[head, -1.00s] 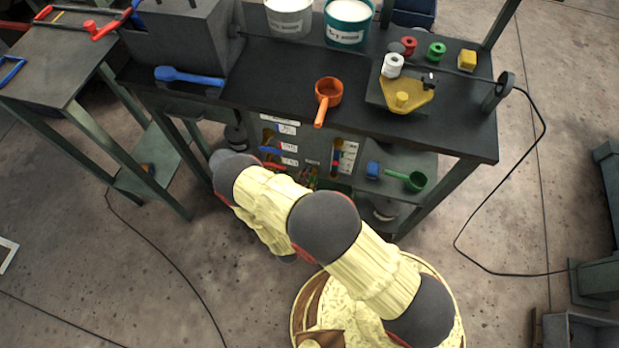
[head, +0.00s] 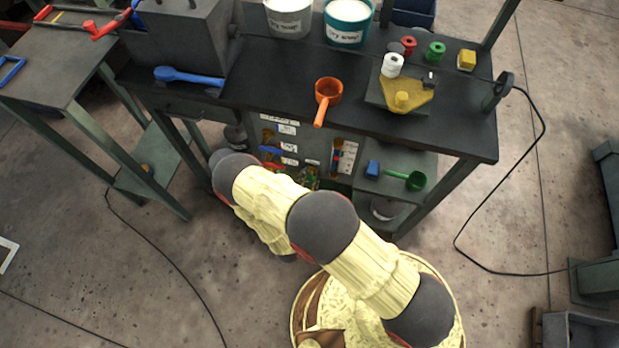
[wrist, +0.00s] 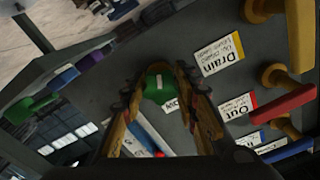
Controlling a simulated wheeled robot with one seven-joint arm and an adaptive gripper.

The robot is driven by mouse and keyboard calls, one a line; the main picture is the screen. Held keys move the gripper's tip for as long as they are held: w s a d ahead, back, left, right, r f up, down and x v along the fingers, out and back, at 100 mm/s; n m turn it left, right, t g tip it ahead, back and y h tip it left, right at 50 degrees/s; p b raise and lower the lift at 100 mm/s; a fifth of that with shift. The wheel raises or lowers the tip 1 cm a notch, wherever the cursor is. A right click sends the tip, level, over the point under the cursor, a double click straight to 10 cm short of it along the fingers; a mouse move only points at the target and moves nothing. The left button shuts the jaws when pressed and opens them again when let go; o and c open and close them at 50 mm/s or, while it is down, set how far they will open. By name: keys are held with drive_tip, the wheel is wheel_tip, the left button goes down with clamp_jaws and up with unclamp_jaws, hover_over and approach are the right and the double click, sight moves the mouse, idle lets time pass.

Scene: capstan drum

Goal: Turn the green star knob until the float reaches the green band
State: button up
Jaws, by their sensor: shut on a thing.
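The green star knob (wrist: 158,88) shows in the middle of the wrist view, on a grey panel. My gripper (wrist: 158,77) has one finger on each side of it and is shut on it. A strip-like gauge (wrist: 145,135) with blue and red parts shows below the knob, partly hidden by my fingers. In the head view a narrow gauge with red and blue (head: 336,158) is on the panel under the bench. I cannot make out the float or the green band.
In the wrist view, a red lever (wrist: 283,105), a blue lever (wrist: 290,150) and a yellow handle (wrist: 301,35) stick out right of my gripper, beside white labels. An orange dipper (head: 327,95) lies on the bench above. A green scoop (head: 414,180) lies on the lower shelf.

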drive_tip(key=shift+f, duration=0.15)
drive_tip(key=o, duration=1.2)
drive_tip(key=shift+c, duration=0.2)
drive_tip(key=v, duration=1.2)
